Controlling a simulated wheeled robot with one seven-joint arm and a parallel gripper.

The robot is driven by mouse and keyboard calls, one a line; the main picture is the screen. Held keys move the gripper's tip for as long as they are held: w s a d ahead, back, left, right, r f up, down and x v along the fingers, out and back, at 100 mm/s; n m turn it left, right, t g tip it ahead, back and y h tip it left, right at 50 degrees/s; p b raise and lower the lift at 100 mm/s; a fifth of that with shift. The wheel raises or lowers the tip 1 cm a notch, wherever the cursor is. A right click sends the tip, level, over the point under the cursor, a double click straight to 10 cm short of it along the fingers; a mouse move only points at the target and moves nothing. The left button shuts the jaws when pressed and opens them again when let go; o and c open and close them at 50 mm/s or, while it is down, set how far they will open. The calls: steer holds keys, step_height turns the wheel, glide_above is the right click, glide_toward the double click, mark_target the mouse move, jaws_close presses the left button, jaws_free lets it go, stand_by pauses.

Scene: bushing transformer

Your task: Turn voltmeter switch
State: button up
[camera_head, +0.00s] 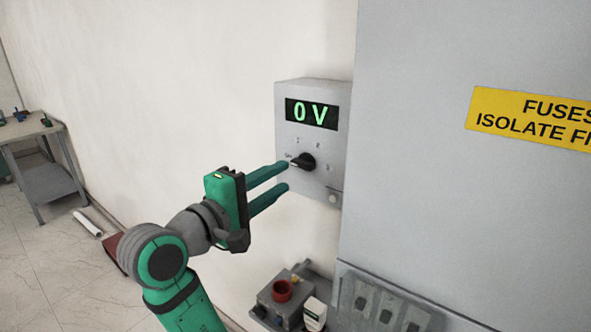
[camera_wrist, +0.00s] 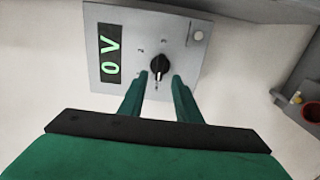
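The voltmeter (camera_head: 312,140) is a grey box on the wall with a green "0 V" display (camera_head: 311,114). Its black rotary switch (camera_head: 303,162) sits below the display, with its pointer toward the left, by the off mark. My green gripper (camera_head: 287,177) is open in front of the box, its fingertips close to the switch. In the wrist view the switch (camera_wrist: 159,66) lies between and just beyond the two fingertips (camera_wrist: 161,76). The fingers look apart from the knob; contact cannot be told for certain.
A large grey cabinet (camera_head: 420,180) with a yellow fuse label (camera_head: 535,118) stands right of the voltmeter. Below are a small shelf unit with a red round part (camera_head: 282,290) and grey switch covers (camera_head: 385,306). A workbench (camera_head: 40,130) stands far left.

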mark_target(300, 166)
steer(key=shift+x, duration=3.15)
jaws_close()
